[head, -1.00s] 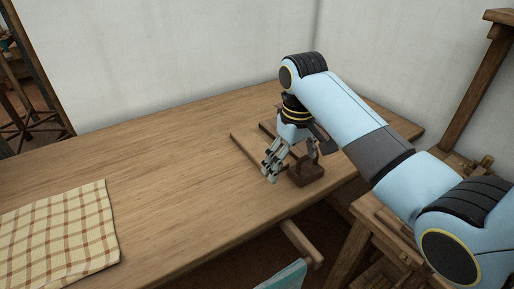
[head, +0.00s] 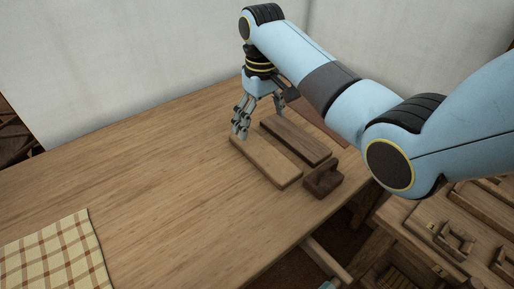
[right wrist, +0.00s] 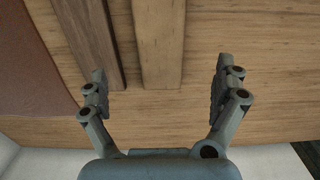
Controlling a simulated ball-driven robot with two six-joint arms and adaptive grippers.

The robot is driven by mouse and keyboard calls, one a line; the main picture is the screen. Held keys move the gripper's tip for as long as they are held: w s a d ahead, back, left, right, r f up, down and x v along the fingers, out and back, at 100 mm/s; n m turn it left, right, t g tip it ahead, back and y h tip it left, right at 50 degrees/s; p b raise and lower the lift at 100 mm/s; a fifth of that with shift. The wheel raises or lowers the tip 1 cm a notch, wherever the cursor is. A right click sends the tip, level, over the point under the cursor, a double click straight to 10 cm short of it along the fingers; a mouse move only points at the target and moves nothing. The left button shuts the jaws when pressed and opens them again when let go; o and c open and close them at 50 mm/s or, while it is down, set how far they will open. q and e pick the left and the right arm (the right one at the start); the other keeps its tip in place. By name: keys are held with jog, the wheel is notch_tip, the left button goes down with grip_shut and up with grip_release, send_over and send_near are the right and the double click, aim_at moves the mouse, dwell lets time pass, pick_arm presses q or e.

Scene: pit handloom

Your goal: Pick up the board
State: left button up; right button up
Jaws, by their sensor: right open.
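A light brown wooden board (head: 265,162) lies flat on the table, its long side running from back left to front right. My right gripper (head: 259,117) is open and empty above its far end. In the right wrist view, the end of the light board (right wrist: 160,45) lies between the spread fingers of the right gripper (right wrist: 160,70), with space on both sides. A darker board (head: 296,139) lies parallel beside it; it also shows in the right wrist view (right wrist: 93,40). My left gripper is not in view.
A dark brown block with a raised part (head: 323,181) stands near the boards' front ends. A flat reddish-brown piece (right wrist: 35,60) lies beyond the darker board. A checked cloth (head: 55,258) lies at the left. The table (head: 150,180) between is clear. White walls stand behind.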

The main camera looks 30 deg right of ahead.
aim_at(262, 151)
jog(key=f, duration=0.3)
jog(key=shift+s+f, duration=0.25)
jog(key=shift+f, duration=0.4)
notch_tip(262, 151, down, 5)
jog(key=shift+s+r+b, duration=0.1)
jog(key=shift+s+b, duration=0.05)
jog(key=shift+b, duration=0.3)
jog(key=c, duration=1.4)
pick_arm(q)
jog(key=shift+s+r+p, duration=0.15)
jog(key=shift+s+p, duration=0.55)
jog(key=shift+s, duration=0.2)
pick_arm(e)
notch_tip(262, 151, up, 10)
jog(key=shift+r, duration=0.1)
jog(key=shift+c, duration=0.2)
